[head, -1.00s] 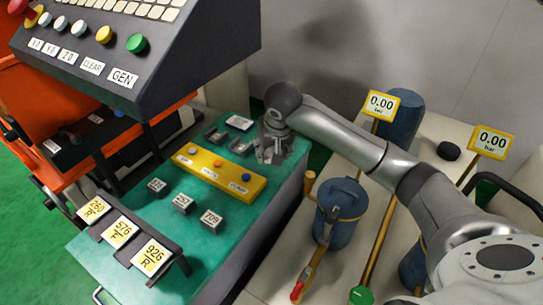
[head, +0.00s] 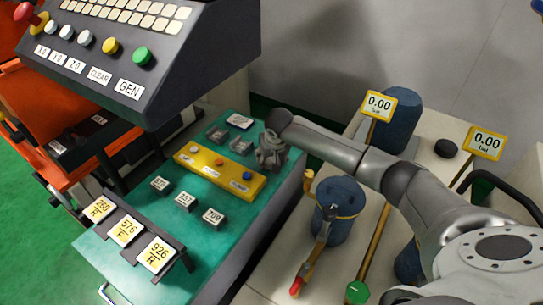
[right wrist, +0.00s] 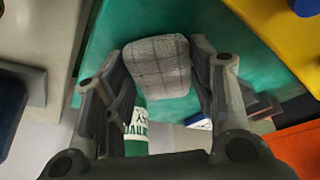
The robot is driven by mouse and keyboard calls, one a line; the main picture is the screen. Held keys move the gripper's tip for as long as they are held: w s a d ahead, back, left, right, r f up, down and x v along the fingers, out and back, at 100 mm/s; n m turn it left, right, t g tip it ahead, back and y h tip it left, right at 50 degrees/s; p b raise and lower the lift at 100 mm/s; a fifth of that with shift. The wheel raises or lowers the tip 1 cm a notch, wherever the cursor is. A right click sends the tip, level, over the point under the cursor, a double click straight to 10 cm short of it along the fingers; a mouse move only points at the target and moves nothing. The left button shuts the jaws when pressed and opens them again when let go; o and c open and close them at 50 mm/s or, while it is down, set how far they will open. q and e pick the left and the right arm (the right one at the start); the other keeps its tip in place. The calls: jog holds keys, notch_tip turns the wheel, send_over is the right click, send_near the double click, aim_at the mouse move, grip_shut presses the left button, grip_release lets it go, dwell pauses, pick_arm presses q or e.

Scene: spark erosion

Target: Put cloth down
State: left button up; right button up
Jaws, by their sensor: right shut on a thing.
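My right gripper (head: 271,155) is over the right edge of the green worktop (head: 135,255), beside the yellow strip. In the right wrist view the cloth (right wrist: 158,68), a folded pale grey pad with a faint check pattern, sits between the two fingers of the right gripper (right wrist: 160,58), which are shut on it. Green surface shows behind the cloth; I cannot tell whether it touches that surface. In the head view the cloth is hidden by the gripper. My left gripper is not in view.
A yellow strip (head: 218,172) with coloured parts, several small numbered blocks (head: 185,202) and a row of number cards (head: 126,231) occupy the worktop. A control panel (head: 140,50) overhangs its back left. A blue canister (head: 340,208) stands to the right.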

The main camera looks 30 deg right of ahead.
jog(key=shift+f, duration=0.1)
jog(key=o, duration=1)
jog(key=b+v, duration=0.1)
jog(key=v, duration=1.1)
